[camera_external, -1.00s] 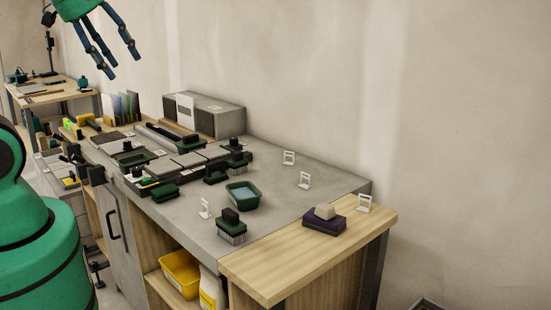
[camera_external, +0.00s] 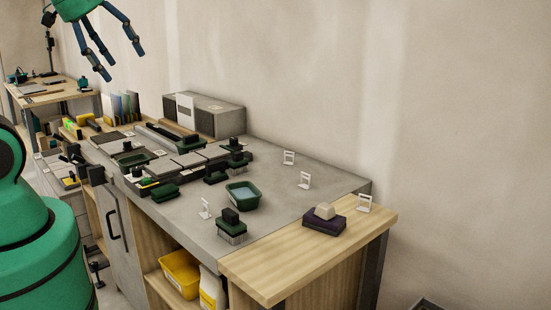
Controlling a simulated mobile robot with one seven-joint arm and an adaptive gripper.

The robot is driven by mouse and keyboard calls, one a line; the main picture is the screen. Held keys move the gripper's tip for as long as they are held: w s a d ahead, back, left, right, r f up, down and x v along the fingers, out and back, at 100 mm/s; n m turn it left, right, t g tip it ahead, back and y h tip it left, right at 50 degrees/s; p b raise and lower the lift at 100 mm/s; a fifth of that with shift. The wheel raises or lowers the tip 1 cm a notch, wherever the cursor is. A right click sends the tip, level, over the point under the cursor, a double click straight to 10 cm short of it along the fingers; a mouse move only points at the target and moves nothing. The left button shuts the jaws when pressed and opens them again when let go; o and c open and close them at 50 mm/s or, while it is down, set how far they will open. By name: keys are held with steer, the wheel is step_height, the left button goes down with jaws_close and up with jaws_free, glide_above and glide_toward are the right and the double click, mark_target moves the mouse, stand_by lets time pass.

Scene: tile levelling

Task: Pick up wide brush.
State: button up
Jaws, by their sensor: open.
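The wide brush (camera_external: 231,226), with a dark green body, a black grip on top and pale bristles below, stands near the front right of the grey worktop (camera_external: 290,190). My gripper (camera_external: 122,62) hangs high at the upper left, with its dark blue fingers spread apart and empty. It is well above and to the left of the brush, far from touching it. The top of my gripper is cut off by the picture's edge.
A green tub (camera_external: 242,195) of water sits just behind the brush. Small white stands (camera_external: 305,180) are nearby. A wooden end board (camera_external: 275,265) holds a dark sponge block (camera_external: 323,224). Several green-and-black tools and grey tiles (camera_external: 188,160) crowd the left part.

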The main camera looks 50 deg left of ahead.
steer(key=m+g+p, duration=0.6)
steer(key=m, duration=1.2)
glide_above(227, 213)
step_height(227, 213, down, 23)
steer(key=shift+r, duration=0.15)
steer(key=shift+f+b, duration=0.5)
steer(key=shift+f, duration=3.8)
steer(key=shift+f, duration=0.1)
